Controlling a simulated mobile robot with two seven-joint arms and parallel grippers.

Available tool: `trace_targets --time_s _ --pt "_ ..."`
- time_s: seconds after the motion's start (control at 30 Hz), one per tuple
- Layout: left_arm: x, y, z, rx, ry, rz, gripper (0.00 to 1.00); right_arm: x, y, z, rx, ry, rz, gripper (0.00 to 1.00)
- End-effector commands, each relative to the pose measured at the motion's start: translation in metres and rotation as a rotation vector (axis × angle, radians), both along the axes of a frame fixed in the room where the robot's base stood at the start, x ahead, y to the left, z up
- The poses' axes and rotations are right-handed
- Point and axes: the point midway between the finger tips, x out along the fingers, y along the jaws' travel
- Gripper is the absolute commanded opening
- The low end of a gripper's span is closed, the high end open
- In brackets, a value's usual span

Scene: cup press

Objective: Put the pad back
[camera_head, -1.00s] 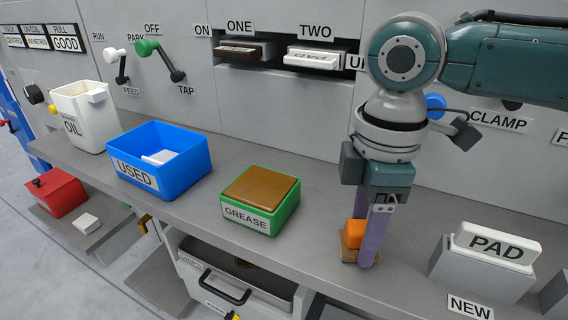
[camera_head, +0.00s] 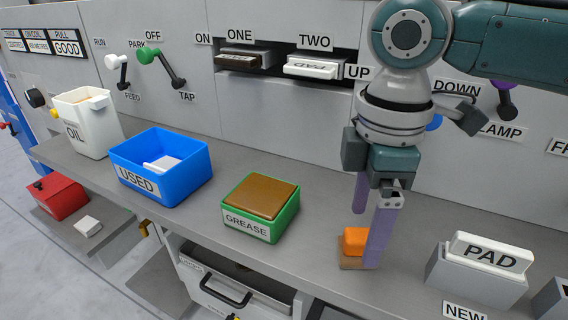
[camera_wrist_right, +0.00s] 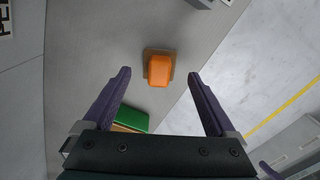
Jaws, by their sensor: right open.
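An orange block (camera_head: 355,240) on a brown, flat base (camera_head: 352,263) stands on the grey bench. My right gripper (camera_head: 366,250) is open above and around it, with one purple finger partly in front of it in the head view. In the right wrist view the orange block (camera_wrist_right: 159,70) lies between the open fingertips (camera_wrist_right: 159,76), with a visible gap on each side. A white block marked PAD (camera_head: 487,252) sits on a grey stand (camera_head: 475,282) at the right, by a NEW label. A white block marked PAD (camera_head: 312,67) also sits in slot TWO. My left gripper is out of view.
A green GREASE box (camera_head: 259,229) with a brown top stands left of the gripper. Further left are the blue USED bin (camera_head: 138,181) with a white block inside and the white OIL container (camera_head: 88,130). Slot ONE holds a dark block (camera_head: 243,61). The panel wall rises behind the bench.

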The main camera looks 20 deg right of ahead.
Motion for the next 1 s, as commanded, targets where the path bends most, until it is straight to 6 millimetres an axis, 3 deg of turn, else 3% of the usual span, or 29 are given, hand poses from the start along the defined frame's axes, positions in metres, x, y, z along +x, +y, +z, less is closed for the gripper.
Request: trace_targets --time_s 0.03,0.2,0.47,0.57,0.73,0.83,0.9,1.0 --pt "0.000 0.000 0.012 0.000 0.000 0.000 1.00 0.001 0.000 0.019 0.001 -0.004 -0.001 0.92" --pt "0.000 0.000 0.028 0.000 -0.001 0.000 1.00 0.001 0.000 0.057 0.002 -0.003 0.000 0.92" --pt "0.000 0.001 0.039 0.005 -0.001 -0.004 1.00 0.000 0.001 0.087 0.002 0.000 -0.001 0.92" --pt "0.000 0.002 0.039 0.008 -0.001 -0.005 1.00 -0.006 0.012 0.081 0.017 -0.006 0.008 0.92" --pt "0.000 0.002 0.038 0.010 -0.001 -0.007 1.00 -0.035 0.065 0.048 0.119 -0.058 -0.011 0.92" --pt "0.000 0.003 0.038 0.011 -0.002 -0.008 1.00 -0.059 0.097 0.036 0.213 -0.112 -0.109 0.92" --pt "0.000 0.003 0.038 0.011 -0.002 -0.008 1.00 -0.074 0.108 0.031 0.266 -0.145 -0.220 0.92" --pt "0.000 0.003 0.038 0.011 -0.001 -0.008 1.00 -0.096 0.106 0.027 0.303 -0.188 -0.418 0.92"
